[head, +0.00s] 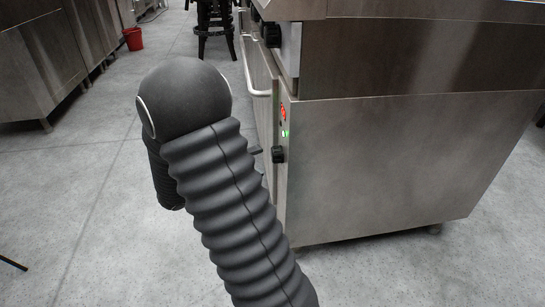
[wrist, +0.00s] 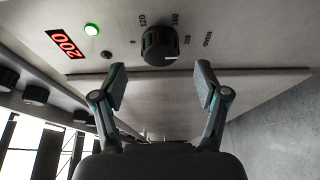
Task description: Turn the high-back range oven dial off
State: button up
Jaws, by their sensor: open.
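The oven dial (wrist: 160,45) is a round black knob on the range's steel front, with numbers printed around it and a white mark low on its right side. In the head view the dial (head: 278,154) sits near the range's front corner. A lit red display reading 200 (wrist: 65,44) and a lit green lamp (wrist: 92,29) are to its left in the wrist view. My gripper (wrist: 161,84) is open and empty, its fingertips below the dial in the picture, apart from it. In the head view my arm hides most of the gripper.
The steel range (head: 390,165) fills the right side, with a bar handle (head: 249,75) and another black knob (head: 271,35) higher up. More black knobs (wrist: 35,94) line the left in the wrist view. Steel cabinets (head: 40,70), a red bucket (head: 133,38) and a dark stool (head: 214,25) stand farther back.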

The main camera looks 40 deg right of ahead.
aim_at(272, 156)
jog(key=shift+s+d, duration=0.25)
jog(key=shift+d, duration=1.1)
jog(key=shift+s+d, duration=0.2)
jog(key=shift+d, duration=1.1)
jog(key=shift+c, duration=0.2)
jog(key=c, duration=1.1)
